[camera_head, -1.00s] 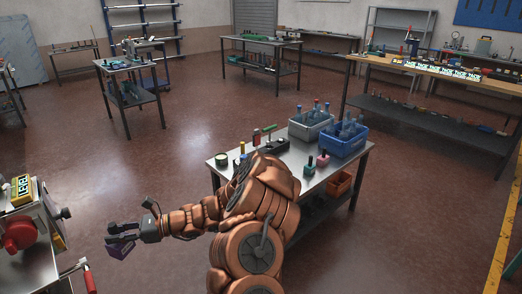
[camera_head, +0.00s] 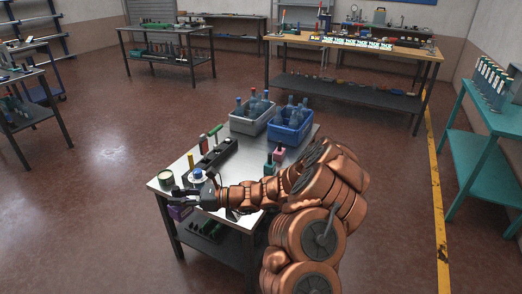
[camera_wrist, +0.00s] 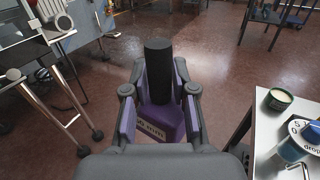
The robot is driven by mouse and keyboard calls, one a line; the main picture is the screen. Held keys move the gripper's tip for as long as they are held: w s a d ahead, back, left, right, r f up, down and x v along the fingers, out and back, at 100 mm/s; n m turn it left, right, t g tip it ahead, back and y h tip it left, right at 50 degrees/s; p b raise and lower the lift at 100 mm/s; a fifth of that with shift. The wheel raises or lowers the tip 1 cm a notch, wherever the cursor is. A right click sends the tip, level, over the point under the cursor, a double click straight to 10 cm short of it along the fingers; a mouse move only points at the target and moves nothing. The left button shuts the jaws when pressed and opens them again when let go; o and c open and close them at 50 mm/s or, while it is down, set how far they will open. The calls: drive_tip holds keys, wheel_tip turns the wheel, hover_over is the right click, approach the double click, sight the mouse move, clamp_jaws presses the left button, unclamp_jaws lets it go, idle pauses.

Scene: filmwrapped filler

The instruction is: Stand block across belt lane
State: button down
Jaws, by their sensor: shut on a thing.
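My gripper (camera_head: 190,196) is shut on a purple block (camera_head: 180,212) at the near left edge of the steel table (camera_head: 178,170). In the wrist view the purple block (camera_wrist: 160,122) sits between the fingers, with a white label ending in "mm" and a black cylindrical grip rising from it. The fingers hide part of its sides. The block appears to hang over the floor beside the table (camera_wrist: 275,125), not resting on it. I cannot make out a belt lane with certainty.
On the table stand a round green tin (camera_head: 166,177), a blue-capped bottle (camera_head: 198,176), a long black holder (camera_head: 213,158), a grey bin (camera_head: 246,124) and a blue bin (camera_head: 290,132) of bottles. A teal bench (camera_head: 480,125) stands right. Open floor lies left.

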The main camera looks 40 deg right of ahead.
wheel_tip(320, 180, down, 25)
drive_tip(key=b, duration=3.1)
drive_tip(key=shift+d+r, duration=0.15)
drive_tip(key=shift+d, duration=0.2)
drive_tip(key=shift+s, duration=0.1)
drive_tip(key=shift+d+b, duration=0.1)
drive_tip(key=shift+b, duration=0.2)
drive_tip(key=d+r+m+t+h, duration=0.2)
drive_tip(key=d+r+m+h, duration=0.2)
drive_tip(key=d, duration=1.1)
drive_tip(key=s+d+r+m+t+h, duration=0.1)
drive_tip(key=d+r+m+t+h, duration=0.2)
drive_tip(key=d+h, duration=0.4)
drive_tip(key=d+r+m+t+h, duration=0.3)
drive_tip(key=d+r+m+h, duration=0.2)
drive_tip(key=d, duration=1.8)
drive_tip(key=shift+s+d+r+h, duration=0.2)
drive_tip(key=shift+s+r+h, duration=0.1)
drive_tip(key=shift+r+h, duration=0.1)
